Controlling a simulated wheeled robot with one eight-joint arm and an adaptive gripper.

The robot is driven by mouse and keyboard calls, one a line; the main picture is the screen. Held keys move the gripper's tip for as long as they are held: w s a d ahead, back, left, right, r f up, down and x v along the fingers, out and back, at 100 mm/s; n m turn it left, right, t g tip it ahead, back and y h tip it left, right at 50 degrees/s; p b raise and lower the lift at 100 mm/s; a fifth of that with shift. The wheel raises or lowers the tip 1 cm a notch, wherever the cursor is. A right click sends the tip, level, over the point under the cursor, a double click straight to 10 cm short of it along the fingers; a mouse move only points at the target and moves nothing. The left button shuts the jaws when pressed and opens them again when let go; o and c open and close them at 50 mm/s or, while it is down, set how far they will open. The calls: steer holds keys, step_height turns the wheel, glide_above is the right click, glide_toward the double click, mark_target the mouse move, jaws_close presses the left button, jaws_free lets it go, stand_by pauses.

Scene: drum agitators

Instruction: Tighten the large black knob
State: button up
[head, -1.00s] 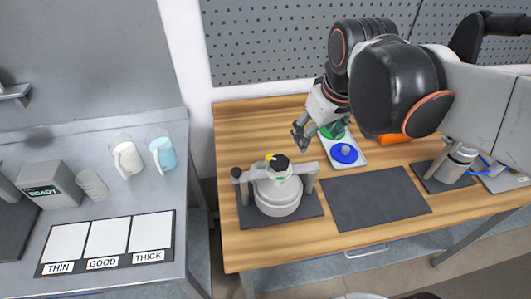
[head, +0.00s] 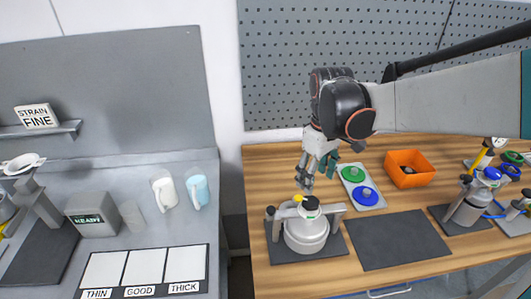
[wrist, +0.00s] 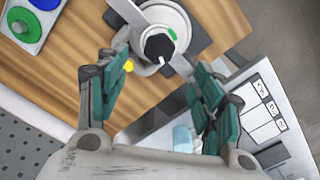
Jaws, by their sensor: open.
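The large black knob (head: 311,203) sits on top of a pale round drum (head: 306,236), at the middle of a grey clamp bar (head: 334,209). In the wrist view the knob (wrist: 158,47) shows a green mark at its edge, ahead of and between my fingers. A small yellow piece (wrist: 128,66) sticks out beside it. My gripper (head: 306,178) is open and empty, above and slightly behind the knob, apart from it. In the wrist view my gripper's teal-padded fingers (wrist: 160,65) are spread wide.
A smaller black knob (head: 270,211) stands at the bar's left end. A tray with green and blue discs (head: 379,203) and an orange bin (head: 432,166) lie to the right. A dark mat (head: 400,240) is bare.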

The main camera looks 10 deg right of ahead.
mark_target(311, 201)
step_height(311, 201, down, 9)
steer(key=shift+f+b, duration=0.1)
steer(key=shift+b, duration=0.75)
steer(key=c, duration=1.1)
